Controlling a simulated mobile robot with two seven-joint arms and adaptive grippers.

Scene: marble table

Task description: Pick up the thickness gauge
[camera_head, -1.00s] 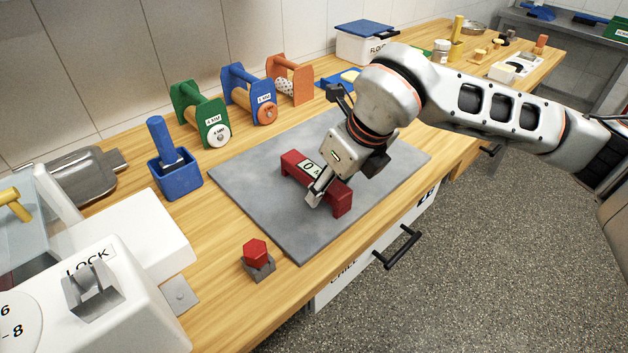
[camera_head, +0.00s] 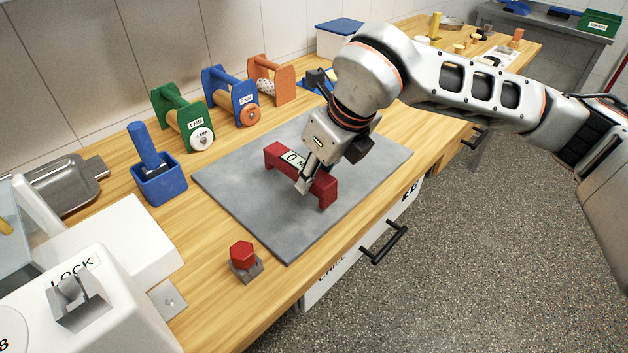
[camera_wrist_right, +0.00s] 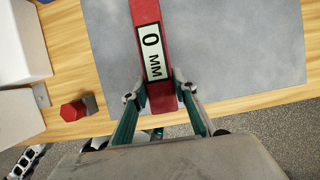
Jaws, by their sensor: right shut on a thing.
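The thickness gauge (camera_head: 325,188) is a red bridge-shaped block with a white "0 MM" label, over the grey slab on the wooden worktop. My right gripper (camera_head: 304,182) comes down on it from above and is shut across its bar, nearer the right end. In the right wrist view the gauge (camera_wrist_right: 145,12) runs between the two fingers of the gripper (camera_wrist_right: 159,94), label facing the camera. I cannot tell for sure whether its feet touch the slab. My left gripper is not in view.
The grey slab (camera_head: 235,205) is otherwise bare. A blue holder with a handled tool (camera_head: 158,183) is at left. A red hexagonal knob (camera_head: 242,253) and a white "LOCK" machine (camera_head: 110,310) are in front.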

